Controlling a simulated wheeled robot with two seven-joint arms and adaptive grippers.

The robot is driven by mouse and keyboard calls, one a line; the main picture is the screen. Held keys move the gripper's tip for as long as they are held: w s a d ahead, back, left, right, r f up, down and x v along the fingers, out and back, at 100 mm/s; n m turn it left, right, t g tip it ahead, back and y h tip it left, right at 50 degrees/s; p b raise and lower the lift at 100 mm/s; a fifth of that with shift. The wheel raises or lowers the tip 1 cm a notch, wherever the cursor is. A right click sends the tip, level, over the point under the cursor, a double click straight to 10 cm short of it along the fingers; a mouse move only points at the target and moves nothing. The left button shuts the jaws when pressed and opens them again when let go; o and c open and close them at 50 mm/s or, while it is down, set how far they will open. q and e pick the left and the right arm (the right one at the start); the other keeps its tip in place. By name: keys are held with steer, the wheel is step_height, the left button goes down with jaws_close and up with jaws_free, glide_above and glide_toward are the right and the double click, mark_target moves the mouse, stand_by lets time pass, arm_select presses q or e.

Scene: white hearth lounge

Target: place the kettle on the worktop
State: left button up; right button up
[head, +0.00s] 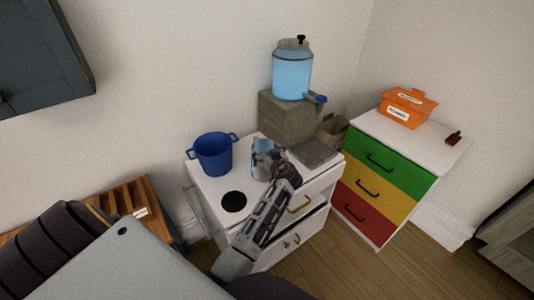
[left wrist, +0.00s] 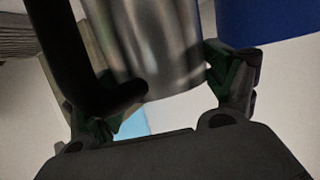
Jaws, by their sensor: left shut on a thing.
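The kettle (head: 265,161) is a shiny metal vessel at the middle of the head view, over the white worktop (head: 211,188). In the left wrist view the kettle (left wrist: 160,45) is a metal cylinder with a black handle (left wrist: 75,65). My left gripper (head: 283,174) is shut on it, with one finger at each side of the body. The gripper hides part of the kettle in the head view. I cannot tell whether its base touches the worktop. My right gripper is not in view.
A blue pot (head: 213,155) stands left of the kettle, and a black disc (head: 233,201) lies in front of the pot. A grey slab (head: 314,152) is at the right. Behind stands a water dispenser (head: 292,72) on a grey block (head: 287,119). A coloured drawer unit (head: 377,182) is further right.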

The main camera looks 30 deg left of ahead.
arm_select(q)
steer(key=shift+r, duration=0.15)
steer(key=o, duration=1.9)
